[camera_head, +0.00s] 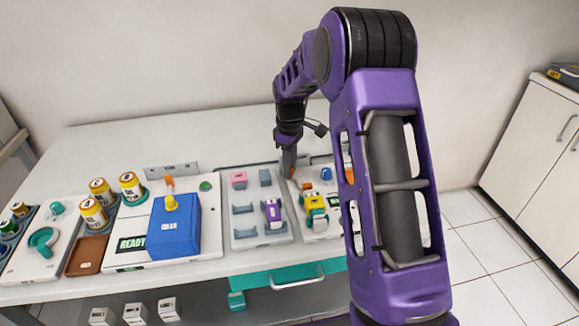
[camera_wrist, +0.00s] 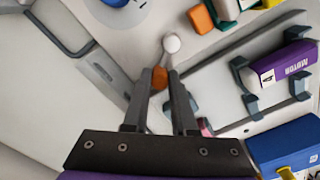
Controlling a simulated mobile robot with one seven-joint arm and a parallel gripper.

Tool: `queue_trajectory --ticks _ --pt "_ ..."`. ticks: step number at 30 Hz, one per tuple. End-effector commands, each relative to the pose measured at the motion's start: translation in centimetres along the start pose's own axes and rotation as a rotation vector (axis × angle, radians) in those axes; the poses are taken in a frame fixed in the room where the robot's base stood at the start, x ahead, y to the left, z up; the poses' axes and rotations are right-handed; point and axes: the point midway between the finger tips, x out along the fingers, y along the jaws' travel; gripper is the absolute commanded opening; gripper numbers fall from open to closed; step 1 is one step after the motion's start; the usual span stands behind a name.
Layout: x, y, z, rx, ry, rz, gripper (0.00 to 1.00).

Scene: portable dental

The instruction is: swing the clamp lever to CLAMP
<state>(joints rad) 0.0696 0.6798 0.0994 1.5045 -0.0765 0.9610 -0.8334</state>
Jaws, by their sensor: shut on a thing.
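My gripper (camera_head: 289,164) reaches down at the back of the table, by the panel with the yellow part. In the wrist view, my gripper (camera_wrist: 167,80) has its two fingers on either side of an orange lever (camera_wrist: 160,77), shut on it. The lever's lower part and pivot are hidden by the fingers, and I cannot read any CLAMP mark.
A cradle tray (camera_head: 245,240) holding a purple motor (camera_head: 273,213) stands left of the panel. A yellow part (camera_head: 315,209) is on the panel. A blue box (camera_head: 174,228) and several yellow cans stand further left. A teal drawer (camera_head: 265,281) is below the table edge.

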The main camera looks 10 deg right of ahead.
Motion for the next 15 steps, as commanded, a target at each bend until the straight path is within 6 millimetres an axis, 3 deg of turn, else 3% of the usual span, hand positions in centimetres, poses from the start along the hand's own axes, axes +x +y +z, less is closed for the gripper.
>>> queue_trajectory --ticks 15 --pt "-0.2 1.4 0.7 0.39 -0.001 0.0 0.0"
